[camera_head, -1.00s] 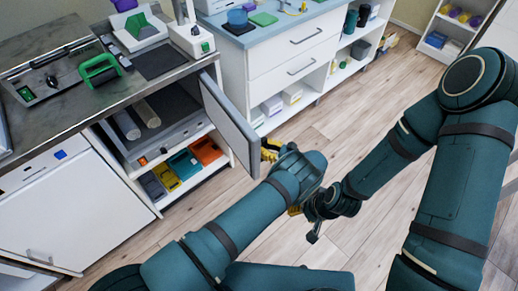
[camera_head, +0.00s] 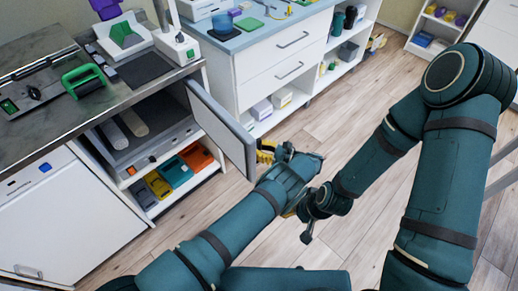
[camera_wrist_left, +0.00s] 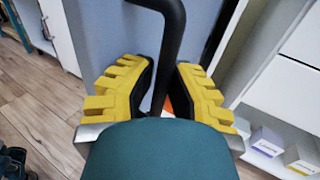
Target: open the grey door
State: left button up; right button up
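The grey door (camera_head: 222,128) of the cabinet under the steel worktop stands part-way open, and the inside shows. It also fills the upper middle of the left wrist view (camera_wrist_left: 110,30). My left gripper (camera_head: 264,152) is at the door's free edge. In the left wrist view its yellow fingers (camera_wrist_left: 165,88) stand on both sides of the dark bar handle (camera_wrist_left: 172,50) and appear shut on it; the exact contact is partly hidden. My right gripper (camera_head: 307,230) hangs beside my left wrist, away from the door; its fingers are not clear.
Inside the cabinet are pale rolls (camera_head: 132,122) above and coloured bins (camera_head: 176,172) below. A white drawer unit (camera_head: 285,62) stands just behind the door. A white appliance (camera_head: 65,215) is at the left. The wooden floor (camera_head: 350,90) to the right is free.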

pick_arm(q)
jog(key=o, duration=0.3)
jog(key=shift+d, duration=0.15)
jog(key=shift+w+r, duration=0.1)
jog(key=shift+r, duration=0.1)
jog(key=shift+r, duration=0.25)
notch_tip(320, 180, up, 9)
jog(key=shift+r, duration=0.2)
dwell(0.5)
